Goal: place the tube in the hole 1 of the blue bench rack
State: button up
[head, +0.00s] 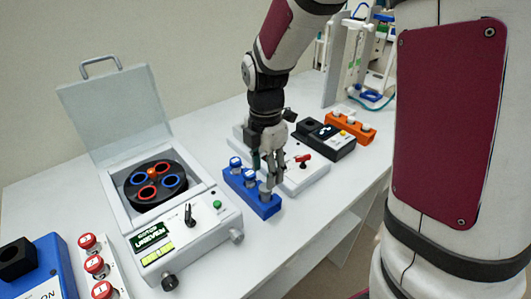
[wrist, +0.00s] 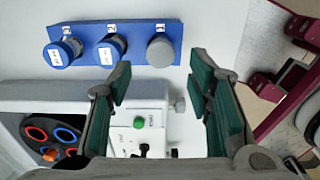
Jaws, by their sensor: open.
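The blue bench rack (head: 250,196) stands on the white bench right of the centrifuge, and it spans the top of the wrist view (wrist: 135,56). Two blue-capped tubes with white labels stand in it, one at the left (wrist: 60,52) and one in the middle (wrist: 109,49). A plain grey-topped tube (wrist: 160,51) stands at the right end, beside a small white tag; the tag numbers are too small to read. My gripper (head: 268,178) points down over the rack's near end. Its fingers (wrist: 160,75) are wide apart, roughly in line with the grey top, with nothing between them.
A centrifuge (head: 190,235) stands left with its lid (head: 115,110) raised and a display seeming to read "UNEVEN". A white device with a red lever (head: 302,160), a black device (head: 325,138) and an orange rack (head: 352,127) stand beyond. Red-capped tubes (head: 95,265) stand front left.

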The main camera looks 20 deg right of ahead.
jog(key=s+r+m+t, duration=0.2)
jog(key=s+r+m, duration=0.7)
jog(key=r, duration=0.4)
jog(key=s+r+m+t, duration=0.2)
jog(key=s+m, duration=0.7)
jog(key=m, duration=0.3)
jog(key=shift+s+d+r+m+t, duration=0.2)
jog(key=shift+s+m+t, duration=0.1)
jog(key=shift+t, duration=0.1)
